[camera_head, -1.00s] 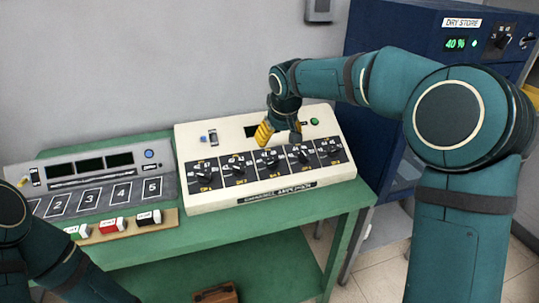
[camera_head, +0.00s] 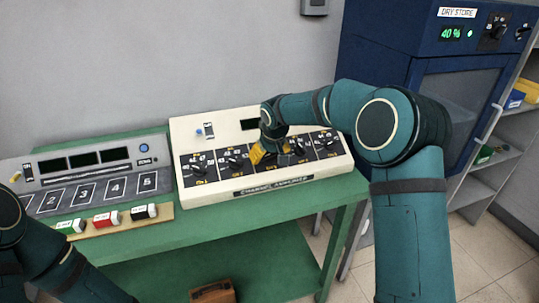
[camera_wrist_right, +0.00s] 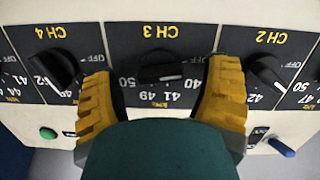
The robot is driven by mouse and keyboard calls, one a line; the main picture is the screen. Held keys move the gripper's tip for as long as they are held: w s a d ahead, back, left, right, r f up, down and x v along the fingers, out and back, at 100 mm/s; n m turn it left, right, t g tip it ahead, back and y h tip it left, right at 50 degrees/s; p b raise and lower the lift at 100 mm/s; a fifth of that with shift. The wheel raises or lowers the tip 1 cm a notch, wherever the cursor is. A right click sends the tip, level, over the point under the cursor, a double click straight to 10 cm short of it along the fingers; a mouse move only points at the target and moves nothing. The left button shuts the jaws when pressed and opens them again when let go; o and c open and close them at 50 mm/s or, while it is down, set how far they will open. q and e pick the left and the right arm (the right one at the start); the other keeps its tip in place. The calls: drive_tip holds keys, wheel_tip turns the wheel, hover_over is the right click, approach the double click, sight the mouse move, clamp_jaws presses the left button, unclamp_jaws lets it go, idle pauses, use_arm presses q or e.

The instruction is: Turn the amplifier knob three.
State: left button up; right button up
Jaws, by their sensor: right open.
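The amplifier (camera_head: 180,135) is a cream sloped console on the green table, with a row of dark dials along its front. My right gripper (camera_head: 268,155) comes down over the middle dial, which it mostly hides in the head view. In the right wrist view the black knob three (camera_wrist_right: 160,68), under an upside-down CH 3 label, lies between the two yellow fingers of my open right gripper (camera_wrist_right: 160,97). Dark gaps show on both sides, so the fingers look apart from it. The knob's white pointer mark faces picture right. My left arm shows at lower left; its gripper is out of frame.
Neighbouring knobs CH 4 (camera_wrist_right: 62,68) and CH 2 (camera_wrist_right: 265,72) sit just outside the fingers. A grey console (camera_head: 110,165) with numbered pads stands left of the amplifier, several colored blocks before it. A blue dry store cabinet (camera_head: 400,45) stands at right. The green table (camera_head: 300,205) is bare in front.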

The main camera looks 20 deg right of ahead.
drive_tip(key=shift+c, duration=0.2)
drive_tip(key=c, duration=1.1)
drive_tip(key=shift+c, duration=0.3)
